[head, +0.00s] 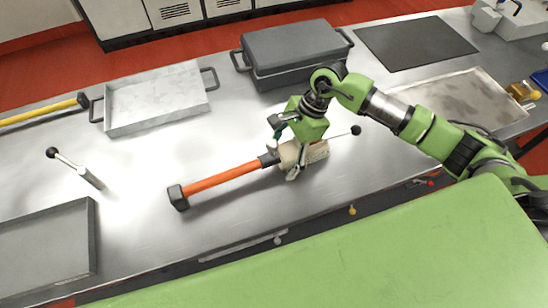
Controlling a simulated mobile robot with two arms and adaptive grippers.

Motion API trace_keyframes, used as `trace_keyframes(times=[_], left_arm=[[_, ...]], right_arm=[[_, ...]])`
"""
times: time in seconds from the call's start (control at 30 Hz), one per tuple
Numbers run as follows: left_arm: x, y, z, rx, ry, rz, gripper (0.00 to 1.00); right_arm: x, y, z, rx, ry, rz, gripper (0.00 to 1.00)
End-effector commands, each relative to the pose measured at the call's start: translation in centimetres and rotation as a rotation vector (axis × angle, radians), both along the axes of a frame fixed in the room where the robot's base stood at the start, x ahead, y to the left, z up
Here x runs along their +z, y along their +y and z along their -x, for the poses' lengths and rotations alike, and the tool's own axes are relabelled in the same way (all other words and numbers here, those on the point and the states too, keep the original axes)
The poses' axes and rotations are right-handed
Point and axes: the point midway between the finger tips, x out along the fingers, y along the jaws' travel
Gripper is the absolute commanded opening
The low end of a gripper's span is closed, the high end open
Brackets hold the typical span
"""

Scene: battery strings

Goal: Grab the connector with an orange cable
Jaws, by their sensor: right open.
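The orange cable (222,179) lies on the metal worktop as a straight bar with a black end piece (178,197) at the left and another black end (268,158) at the right. My right gripper (284,158) is open and pointing down at the cable's right end, beside a beige block (315,151). The fingers partly cover this end and the block. I cannot tell whether they touch either. My left gripper is not in view.
A grey tray (110,118) and a dark lidded case (300,74) stand behind. A yellow bar (40,112) and a black-knobbed lever (75,168) are at the left. Another tray (45,250) lies at the front left.

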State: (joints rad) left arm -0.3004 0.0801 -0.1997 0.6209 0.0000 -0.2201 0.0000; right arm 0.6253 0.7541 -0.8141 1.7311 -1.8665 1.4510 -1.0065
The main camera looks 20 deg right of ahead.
Motion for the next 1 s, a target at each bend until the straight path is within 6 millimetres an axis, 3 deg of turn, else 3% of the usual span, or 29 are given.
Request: trace_keyframes(times=[0.07, 0.3, 0.73, 1.0], left_arm=[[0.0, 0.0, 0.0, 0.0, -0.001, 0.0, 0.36], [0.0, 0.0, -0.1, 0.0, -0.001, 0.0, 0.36], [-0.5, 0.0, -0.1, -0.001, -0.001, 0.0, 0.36], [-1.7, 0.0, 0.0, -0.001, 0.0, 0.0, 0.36]], right_arm=[[0.0, 0.0, 0.0, 0.0, 0.0, 0.0, 0.64], [0.0, 0.0, 0.0, 0.0, 0.0, 0.0, 0.03], [0.9, 0.1, -0.2, 0.001, -0.007, -0.004, 0.03], [3.9, 0.1, 0.4, 0.003, -0.008, -0.003, 0.03]])
